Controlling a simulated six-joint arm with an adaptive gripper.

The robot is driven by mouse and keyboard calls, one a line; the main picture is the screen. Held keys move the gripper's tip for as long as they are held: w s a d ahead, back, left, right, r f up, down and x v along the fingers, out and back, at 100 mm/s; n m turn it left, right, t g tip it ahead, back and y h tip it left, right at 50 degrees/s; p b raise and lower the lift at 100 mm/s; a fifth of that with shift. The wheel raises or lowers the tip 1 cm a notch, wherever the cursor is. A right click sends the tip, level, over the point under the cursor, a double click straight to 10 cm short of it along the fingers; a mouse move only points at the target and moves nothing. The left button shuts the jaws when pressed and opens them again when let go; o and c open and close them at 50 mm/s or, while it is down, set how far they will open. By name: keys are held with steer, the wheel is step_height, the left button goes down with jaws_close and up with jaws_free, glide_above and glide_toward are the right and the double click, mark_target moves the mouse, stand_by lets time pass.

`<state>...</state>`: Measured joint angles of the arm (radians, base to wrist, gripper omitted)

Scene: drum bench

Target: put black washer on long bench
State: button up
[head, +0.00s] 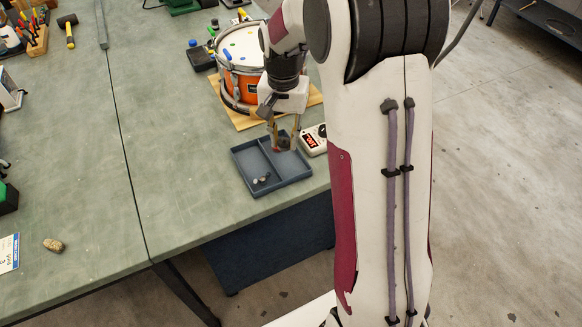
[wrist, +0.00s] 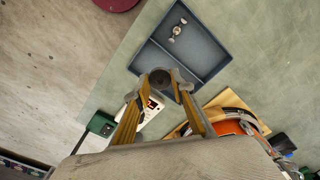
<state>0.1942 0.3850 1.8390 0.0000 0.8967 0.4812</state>
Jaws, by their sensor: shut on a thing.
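My gripper (head: 283,146) is over the right compartment of a blue-grey two-part tray (head: 240,167) in the head view. In the wrist view my gripper (wrist: 156,90) is shut on the black washer (wrist: 160,79), a dark round piece between its yellowish fingertips. The washer is seen against the tray (wrist: 207,60); its height above the tray floor is hard to tell. In the head view the washer is hard to make out at the fingers. The green bench top (head: 190,165) lies under the tray and runs left past a dark seam; which part is the long bench is not clear.
Small metal parts (head: 262,179) lie in the tray's left compartment. A white device with a red display (head: 314,140) stands right of the tray. An orange drum (head: 240,88) is behind. A tan stone-like piece (head: 54,246) lies left of the seam. Much bench surface is clear.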

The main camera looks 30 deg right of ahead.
steer(key=m, duration=0.1)
steer(key=d+m, duration=0.1)
steer(key=m, duration=0.2)
steer(key=shift+s+d+r+m, duration=0.1)
steer(key=shift+d+r+m, duration=0.2)
steer(key=shift+r, duration=0.1)
steer(key=m, duration=0.5)
steer(key=shift+s+r+m, duration=0.15)
steer(key=shift+m, duration=0.15)
glide_above(291, 168)
steer(key=shift+f, duration=2.5)
steer(key=shift+f, duration=0.1)
steer(key=shift+f, duration=2.2)
steer(key=shift+f, duration=0.15)
